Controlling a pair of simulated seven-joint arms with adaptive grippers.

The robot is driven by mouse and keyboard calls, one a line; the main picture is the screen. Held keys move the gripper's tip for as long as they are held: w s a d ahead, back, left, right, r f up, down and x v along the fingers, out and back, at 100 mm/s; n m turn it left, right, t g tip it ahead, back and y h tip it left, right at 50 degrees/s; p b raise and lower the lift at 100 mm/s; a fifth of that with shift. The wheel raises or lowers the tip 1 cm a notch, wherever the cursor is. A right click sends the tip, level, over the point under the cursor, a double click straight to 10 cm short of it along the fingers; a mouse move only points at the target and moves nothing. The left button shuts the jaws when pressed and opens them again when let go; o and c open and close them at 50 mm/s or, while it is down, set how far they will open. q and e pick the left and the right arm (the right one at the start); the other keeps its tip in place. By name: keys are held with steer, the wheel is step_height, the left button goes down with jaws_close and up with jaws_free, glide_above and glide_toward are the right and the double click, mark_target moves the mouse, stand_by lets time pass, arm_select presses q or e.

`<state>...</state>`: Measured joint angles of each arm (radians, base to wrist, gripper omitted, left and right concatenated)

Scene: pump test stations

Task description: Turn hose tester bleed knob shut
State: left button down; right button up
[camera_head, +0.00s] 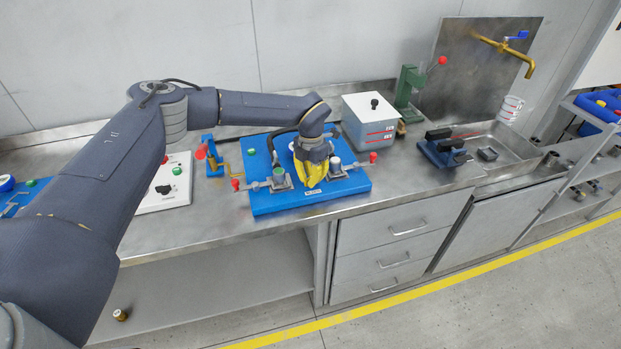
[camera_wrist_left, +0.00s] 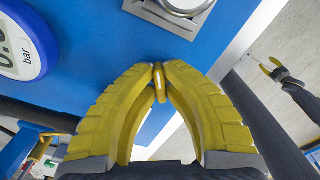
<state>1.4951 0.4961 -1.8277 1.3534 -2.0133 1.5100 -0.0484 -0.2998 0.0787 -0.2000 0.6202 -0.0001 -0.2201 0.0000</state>
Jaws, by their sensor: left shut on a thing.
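The hose tester (camera_head: 345,186) is a blue plate on the steel bench, with metal clamps and red-tipped levers at both ends. My left gripper (camera_head: 311,185), with yellow fingers, reaches down over the middle of its front half. In the left wrist view the fingertips (camera_wrist_left: 160,75) meet around a small thing at the blue plate, seemingly the bleed knob, mostly hidden. Its turn position cannot be told. A round blue-rimmed bar gauge (camera_wrist_left: 18,45) and a metal clamp (camera_wrist_left: 182,8) show beside the fingers. My right gripper (camera_wrist_left: 270,68) hangs away from the bench, its yellow fingers apart and empty.
A grey box with a black knob (camera_head: 370,120) stands right behind the tester. A white panel with a green button (camera_head: 168,185) lies left. A green press (camera_head: 408,85) and a sink (camera_head: 500,145) are farther right.

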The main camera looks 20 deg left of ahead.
arm_select(q)
steer(key=m, duration=0.5)
steer(key=shift+d+m, duration=0.1)
steer(key=shift+m, duration=0.6)
steer(key=c, duration=1.5)
jaws_free()
step_height(320, 180, up, 12)
